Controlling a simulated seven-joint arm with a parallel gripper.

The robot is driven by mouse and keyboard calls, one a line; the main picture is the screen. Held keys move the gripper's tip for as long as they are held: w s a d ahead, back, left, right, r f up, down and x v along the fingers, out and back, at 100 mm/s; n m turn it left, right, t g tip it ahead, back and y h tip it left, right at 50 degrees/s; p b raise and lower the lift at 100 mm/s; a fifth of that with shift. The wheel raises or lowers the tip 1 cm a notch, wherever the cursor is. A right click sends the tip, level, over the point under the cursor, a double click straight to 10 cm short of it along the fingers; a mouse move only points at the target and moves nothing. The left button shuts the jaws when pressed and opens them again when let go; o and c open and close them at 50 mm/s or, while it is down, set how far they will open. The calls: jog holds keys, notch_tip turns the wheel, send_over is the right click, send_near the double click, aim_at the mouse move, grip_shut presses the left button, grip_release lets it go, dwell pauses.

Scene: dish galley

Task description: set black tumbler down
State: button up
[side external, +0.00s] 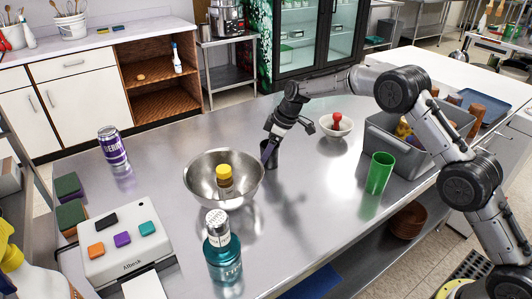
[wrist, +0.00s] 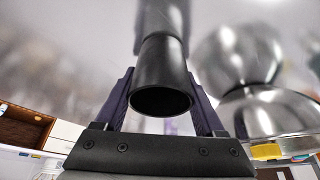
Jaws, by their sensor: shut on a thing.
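The black tumbler (wrist: 160,75) is between the two fingers of my gripper (wrist: 160,95) in the wrist view, its round open mouth facing the camera. In the side external view my gripper (side external: 271,146) points down just right of the steel bowl, shut on the tumbler (side external: 272,160). The tumbler is upright and at or very close to the steel table (side external: 310,195); I cannot tell whether its base touches. Part of it is hidden by the fingers.
A steel bowl (side external: 205,195) with a yellow-capped jar (side external: 224,178) stands close left. A white bowl (side external: 334,133) with a red-handled thing is behind right. A green cup (side external: 379,173) and grey bin (side external: 395,148) stand right. A teal bottle (side external: 222,255) is in front. Bare table lies between.

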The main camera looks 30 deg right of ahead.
jog(key=shift+f, duration=0.15)
jog(key=o, duration=1.3)
jog(key=s+d+r+m+h, duration=0.1)
jog(key=s+d+r, duration=0.1)
jog(key=s+r, duration=0.65)
jog(key=s+d+r+m, duration=0.15)
jog(key=s+r, duration=0.35)
jog(key=r, duration=0.7)
jog(key=s+d+r+m+t+h, duration=0.1)
jog(key=s+m, duration=0.1)
jog(key=s, duration=0.9)
jog(key=s+d+r+m+t, duration=0.1)
jog(key=s+r+m, duration=0.1)
jog(key=s, duration=1)
jog(key=s+f, duration=0.1)
jog(key=s, duration=0.2)
jog(key=s+d+f+m, duration=0.1)
jog(key=s+f, duration=0.1)
jog(key=s, duration=0.2)
jog(key=s+f+m+h, duration=0.1)
jog(key=s+f, duration=0.1)
jog(key=s, duration=0.2)
jog(key=shift+d+f+m, duration=0.15)
jog(key=shift+f+m, duration=0.05)
jog(key=shift+m, duration=0.05)
